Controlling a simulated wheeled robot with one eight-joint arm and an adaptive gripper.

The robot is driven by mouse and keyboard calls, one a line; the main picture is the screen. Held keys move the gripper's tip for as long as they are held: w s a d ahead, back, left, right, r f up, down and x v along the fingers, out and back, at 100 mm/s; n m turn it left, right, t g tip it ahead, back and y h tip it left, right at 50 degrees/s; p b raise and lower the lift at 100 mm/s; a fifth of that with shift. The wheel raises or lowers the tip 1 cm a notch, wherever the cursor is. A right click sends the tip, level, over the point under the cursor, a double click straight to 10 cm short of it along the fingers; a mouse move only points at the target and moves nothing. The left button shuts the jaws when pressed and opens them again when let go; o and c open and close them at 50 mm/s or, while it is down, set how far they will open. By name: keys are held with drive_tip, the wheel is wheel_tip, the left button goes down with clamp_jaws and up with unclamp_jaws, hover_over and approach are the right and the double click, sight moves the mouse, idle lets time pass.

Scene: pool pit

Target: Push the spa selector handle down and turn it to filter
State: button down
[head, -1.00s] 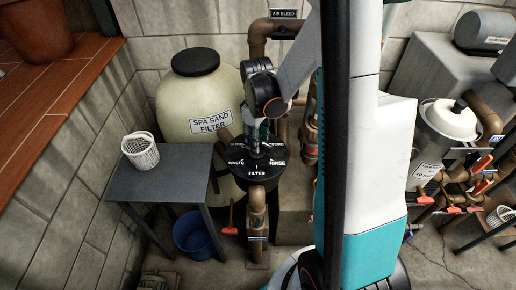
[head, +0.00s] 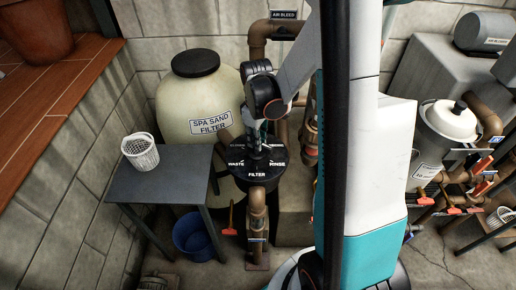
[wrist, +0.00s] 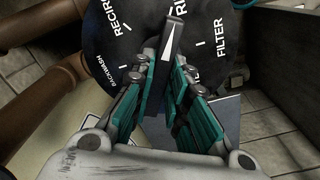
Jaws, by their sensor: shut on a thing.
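The selector valve (head: 257,181) is a round black disc with white position labels, in front of the cream spa sand filter. FILTER shows at its front, WASTE at left and RINSE at right in the head view. My gripper (head: 258,148) is over the disc's middle. In the wrist view, its teal-padded fingers (wrist: 166,75) are shut on the grey bar handle (wrist: 174,35). The handle's far end lies beside the partly cut-off RINSE label, with RECIRC to its left and FILTER to its right.
The spa sand filter tank (head: 196,105) stands behind the valve. A dark table (head: 165,185) with a white basket (head: 140,151) is at left, a blue bucket (head: 193,236) below it. Brown pipes (head: 258,215) rise close to the valve.

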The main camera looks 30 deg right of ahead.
drive_tip(key=shift+f, duration=0.35)
drive_tip(key=shift+b, duration=0.3)
drive_tip(key=m, duration=0.3)
drive_tip(key=shift+m+b, duration=0.3)
drive_tip(key=shift+b, duration=0.05)
drive_tip(key=m, duration=0.3)
drive_tip(key=shift+m+b, duration=0.3)
drive_tip(key=shift+m, duration=0.1)
drive_tip(key=m, duration=0.4)
drive_tip(key=shift+b, duration=0.3)
drive_tip(key=c, duration=1.4)
unclamp_jaws()
drive_tip(key=shift+c, duration=0.2)
